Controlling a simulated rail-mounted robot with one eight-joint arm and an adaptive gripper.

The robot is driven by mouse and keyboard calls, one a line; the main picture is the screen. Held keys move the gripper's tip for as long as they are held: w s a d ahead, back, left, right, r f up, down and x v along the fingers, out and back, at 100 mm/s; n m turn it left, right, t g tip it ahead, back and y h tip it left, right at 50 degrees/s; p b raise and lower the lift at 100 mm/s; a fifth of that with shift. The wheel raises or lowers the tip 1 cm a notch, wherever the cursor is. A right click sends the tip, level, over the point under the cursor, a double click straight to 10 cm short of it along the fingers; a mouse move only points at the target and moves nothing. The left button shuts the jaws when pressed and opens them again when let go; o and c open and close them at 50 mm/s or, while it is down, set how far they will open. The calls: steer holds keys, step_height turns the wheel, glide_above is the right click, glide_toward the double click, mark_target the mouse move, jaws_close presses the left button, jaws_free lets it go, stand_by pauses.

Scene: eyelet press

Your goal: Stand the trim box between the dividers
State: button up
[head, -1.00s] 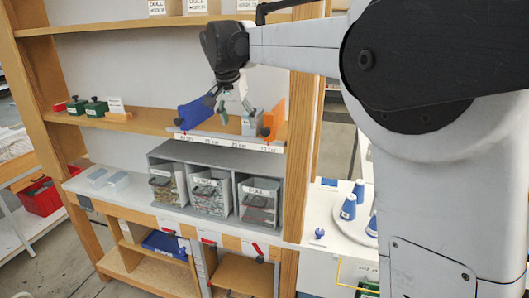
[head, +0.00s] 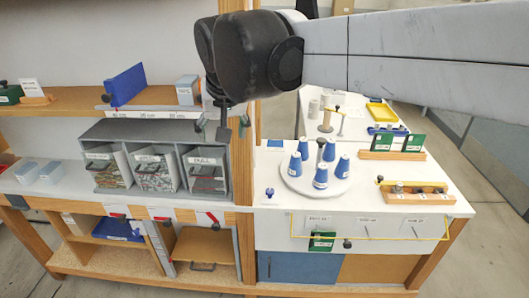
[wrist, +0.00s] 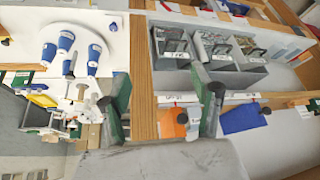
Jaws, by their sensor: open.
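A blue divider (head: 125,85) stands tilted on the upper shelf's labelled strip (head: 150,114). A grey-blue box (head: 187,90) stands upright to its right; I cannot read which box it is. The orange divider (wrist: 173,123) shows in the wrist view, where the blue divider (wrist: 243,117) is beside it; my arm hides the orange one in the head view. My gripper (head: 222,127) is open and empty, in front of the wooden post right of the box. Its spread fingers also show in the wrist view (wrist: 160,95).
The wooden post (head: 243,165) stands close to my gripper. Below the shelf is a grey rack (head: 165,130) of bins. Light-blue blocks (head: 38,172) lie on the left counter. Right, a white table holds a round tray (head: 315,190) with blue cones.

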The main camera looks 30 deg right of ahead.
steer(key=s+d+f+n+t, duration=0.1)
steer(key=s+f+n, duration=0.1)
steer(key=s+f, duration=0.9)
steer(key=s, duration=0.4)
steer(key=shift+s+d+f+t+y, duration=0.2)
steer(key=shift+f+t+y, duration=0.1)
steer(key=shift+y, duration=0.1)
